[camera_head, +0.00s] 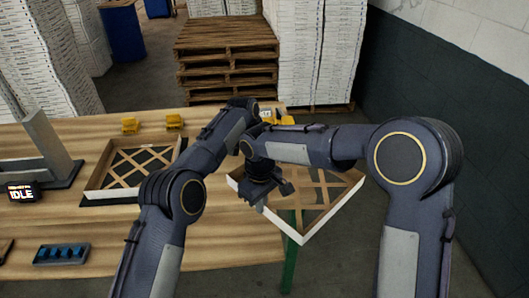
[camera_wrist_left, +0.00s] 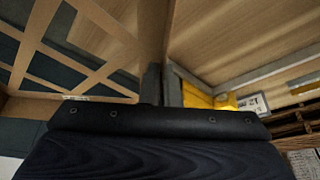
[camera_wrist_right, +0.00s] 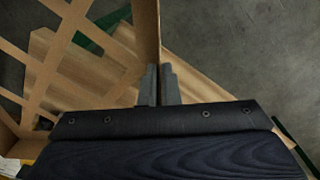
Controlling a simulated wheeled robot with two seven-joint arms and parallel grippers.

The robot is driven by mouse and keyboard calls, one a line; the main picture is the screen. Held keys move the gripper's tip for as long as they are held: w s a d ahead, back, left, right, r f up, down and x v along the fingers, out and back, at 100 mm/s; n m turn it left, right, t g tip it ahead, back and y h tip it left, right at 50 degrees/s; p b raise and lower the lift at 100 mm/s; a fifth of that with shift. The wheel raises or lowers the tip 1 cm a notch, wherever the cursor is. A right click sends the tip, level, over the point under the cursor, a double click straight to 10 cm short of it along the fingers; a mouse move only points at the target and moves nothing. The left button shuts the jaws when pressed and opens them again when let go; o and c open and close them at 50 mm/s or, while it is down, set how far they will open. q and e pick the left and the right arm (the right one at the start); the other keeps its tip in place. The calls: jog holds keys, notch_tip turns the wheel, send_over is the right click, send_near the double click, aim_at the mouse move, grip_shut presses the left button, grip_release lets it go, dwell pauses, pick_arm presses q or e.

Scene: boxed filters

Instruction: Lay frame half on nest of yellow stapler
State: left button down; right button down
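A frame half (camera_head: 345,196) with pale walls and a brown lattice is held at a tilted angle over the table's right end, partly past its edge. My right gripper (camera_wrist_right: 159,88) is shut on one wall of it; in the head view it reaches the near-left side. My left gripper (camera_wrist_left: 162,88) is shut on another wall; the head view hides its fingers behind my arms. The yellow stapler (camera_head: 277,118) stands behind my wrists, partly hidden, and also shows in the left wrist view (camera_wrist_left: 226,101). I cannot make out its nest.
Another lattice frame (camera_head: 92,191) lies on a dark base at the table's left. Two small yellow items (camera_head: 130,125) stand behind it. A grey stand, an IDLE display (camera_head: 20,192) and a blue-topped tray (camera_head: 62,254) are further left. Pallets (camera_head: 225,60) stand behind the table (camera_head: 225,245).

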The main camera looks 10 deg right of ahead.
jog(key=c, duration=1.6)
grip_release()
jog(key=shift+w, duration=0.1)
jog(key=shift+r, duration=0.15)
